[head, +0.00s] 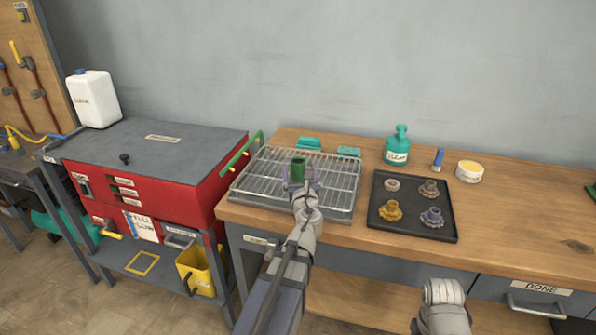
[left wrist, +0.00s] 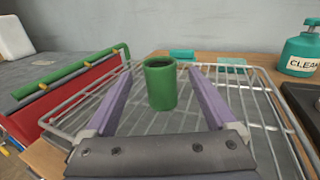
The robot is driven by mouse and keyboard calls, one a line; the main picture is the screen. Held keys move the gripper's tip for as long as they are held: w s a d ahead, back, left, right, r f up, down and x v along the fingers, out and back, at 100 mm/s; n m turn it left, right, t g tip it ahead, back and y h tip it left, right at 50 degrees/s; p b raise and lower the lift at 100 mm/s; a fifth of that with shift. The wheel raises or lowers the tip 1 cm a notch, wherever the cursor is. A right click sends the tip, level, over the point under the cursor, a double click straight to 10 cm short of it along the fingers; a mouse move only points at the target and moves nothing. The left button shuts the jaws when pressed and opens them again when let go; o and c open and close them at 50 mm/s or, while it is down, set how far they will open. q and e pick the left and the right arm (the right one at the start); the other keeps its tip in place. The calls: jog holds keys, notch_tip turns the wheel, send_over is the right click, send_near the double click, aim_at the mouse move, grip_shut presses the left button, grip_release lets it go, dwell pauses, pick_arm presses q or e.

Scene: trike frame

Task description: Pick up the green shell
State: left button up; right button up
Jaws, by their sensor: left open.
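The green shell (head: 298,168) is an upright hollow cylinder standing on the wire rack (head: 340,208). It also shows in the left wrist view (left wrist: 160,88), between the two purple fingers. My left gripper (head: 299,180) is open at the rack, with a finger on each side of the shell. In the left wrist view a gap shows between the shell and each finger (left wrist: 159,95). The gripper's palm is nearer the camera than the shell. The jaws of my right arm are out of frame; only a grey part of that arm shows at the bottom right of the head view.
Right of the rack, a black tray (head: 398,232) holds several gear-like parts. A red cabinet (head: 150,200) with a green handle (head: 241,155) stands left of the rack.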

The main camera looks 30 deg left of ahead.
aim_at(298, 158)
pick_arm(q)
jog(key=shift+x, duration=1.2)
jog(key=shift+w+a+r, duration=0.1)
jog(key=shift+r, duration=0.05)
jog(key=x, duration=0.3)
jog(key=p+x, duration=0.1)
jog(key=shift+w+a+r, duration=0.2)
jog(key=shift+w+r, duration=0.15)
grip_shut()
